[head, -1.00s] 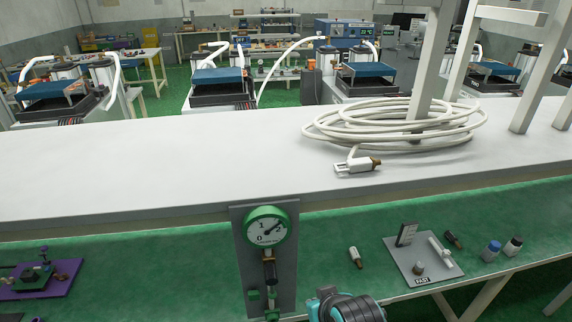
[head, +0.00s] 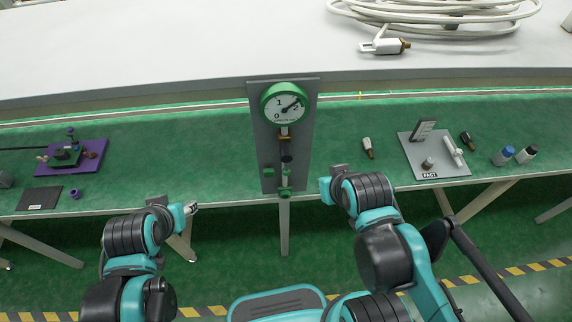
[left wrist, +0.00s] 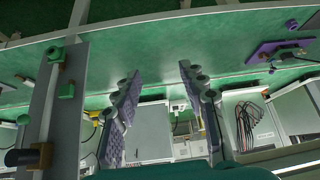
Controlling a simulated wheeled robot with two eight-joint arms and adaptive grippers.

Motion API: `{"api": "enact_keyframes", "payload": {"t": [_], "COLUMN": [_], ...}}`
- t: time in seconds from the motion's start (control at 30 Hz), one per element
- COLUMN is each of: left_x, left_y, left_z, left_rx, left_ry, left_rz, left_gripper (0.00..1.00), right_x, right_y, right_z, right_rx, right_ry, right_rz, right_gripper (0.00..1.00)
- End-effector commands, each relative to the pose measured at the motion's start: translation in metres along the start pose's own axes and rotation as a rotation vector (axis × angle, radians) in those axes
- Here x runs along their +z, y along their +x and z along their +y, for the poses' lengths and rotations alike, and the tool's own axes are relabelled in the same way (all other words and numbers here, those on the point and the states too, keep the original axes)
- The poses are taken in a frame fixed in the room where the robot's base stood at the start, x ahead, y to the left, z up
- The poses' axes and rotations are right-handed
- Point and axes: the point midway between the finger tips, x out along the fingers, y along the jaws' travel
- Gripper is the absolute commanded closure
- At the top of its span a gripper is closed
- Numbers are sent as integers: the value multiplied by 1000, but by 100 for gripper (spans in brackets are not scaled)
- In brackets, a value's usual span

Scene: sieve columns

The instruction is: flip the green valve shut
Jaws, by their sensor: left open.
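A grey upright panel (head: 266,128) at the bench's front edge carries a green-rimmed gauge (head: 284,103), with its needle near 2. Below are brass-coloured and dark pipe parts and small green parts. The lowest green part (head: 286,192) may be the green valve, but its handle is too small to tell. The panel (left wrist: 45,110) also shows at the left of the left wrist view. My left gripper (head: 190,208) is left of the panel, apart from it; its fingers (left wrist: 158,84) are spread and empty. My right gripper (head: 330,184) is just right of the panel; its jaws are unclear.
A purple plate (head: 92,152) with small parts and a dark plate (head: 40,198) lie left on the green bench. A grey plate (head: 450,168) with fittings lies right, near two small bottles (head: 503,156). A coiled white hose (head: 440,25) lies on the white surface behind.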

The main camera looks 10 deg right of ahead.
Motion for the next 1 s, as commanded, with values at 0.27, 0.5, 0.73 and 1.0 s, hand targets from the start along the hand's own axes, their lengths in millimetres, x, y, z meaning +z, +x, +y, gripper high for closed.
{"api": "enact_keyframes", "payload": {"t": [0.27,0.5,0.73,1.0], "left_x": [-27,-74,-106,-120], "left_y": [-19,-50,-71,-82], "left_z": [20,72,126,171], "left_rx": [40,49,-69,-261], "left_ry": [-222,-740,-1224,-1584], "left_rz": [-72,-276,-488,-630], "left_gripper": [100,100,100,100], "right_x": [-18,-51,-81,-101], "right_y": [-25,-72,-113,-141], "right_z": [0,0,0,0], "right_rx": [0,0,0,0], "right_ry": [0,0,0,0], "right_rz": [0,0,0,0], "right_gripper": [100,100,100,100]}}
